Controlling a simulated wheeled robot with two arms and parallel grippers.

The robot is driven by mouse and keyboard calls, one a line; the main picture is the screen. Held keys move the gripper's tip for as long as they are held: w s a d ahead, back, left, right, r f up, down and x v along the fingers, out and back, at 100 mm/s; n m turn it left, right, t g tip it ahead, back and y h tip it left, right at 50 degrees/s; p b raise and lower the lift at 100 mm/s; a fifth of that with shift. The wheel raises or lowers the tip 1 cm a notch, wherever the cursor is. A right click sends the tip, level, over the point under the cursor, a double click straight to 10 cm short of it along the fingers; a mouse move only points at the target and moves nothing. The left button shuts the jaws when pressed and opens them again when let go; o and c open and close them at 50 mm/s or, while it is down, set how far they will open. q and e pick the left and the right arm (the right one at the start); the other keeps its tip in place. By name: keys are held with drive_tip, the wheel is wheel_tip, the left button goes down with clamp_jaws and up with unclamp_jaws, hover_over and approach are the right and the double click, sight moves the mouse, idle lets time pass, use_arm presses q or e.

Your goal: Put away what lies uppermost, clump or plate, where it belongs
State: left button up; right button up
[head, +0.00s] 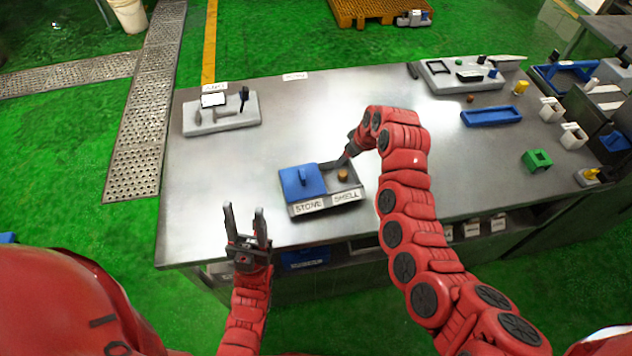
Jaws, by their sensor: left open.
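A dark two-part tray (323,207) stands near the front of the metal table, with labels reading STONE on the left and SHELL on the right. A blue plate with a raised grip (301,182) covers the STONE side. A small brown clump (343,174) shows in the uncovered SHELL side. My right gripper (335,164) reaches down at the back edge of the SHELL side, close to the clump; its fingers are too small to tell open or shut.
A grey fixture with a small screen (214,100) stands at the back left. A blue shallow tray (491,116), a green block (537,160) and a grey device (462,74) are on the right. A small brown piece (470,98) lies by the device.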

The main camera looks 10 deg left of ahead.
idle(0.3)
drive_tip(key=p+v, duration=0.5)
drive_tip(key=v, duration=1.2)
drive_tip(key=shift+r+p, duration=0.2)
drive_tip(key=shift+p, duration=0.1)
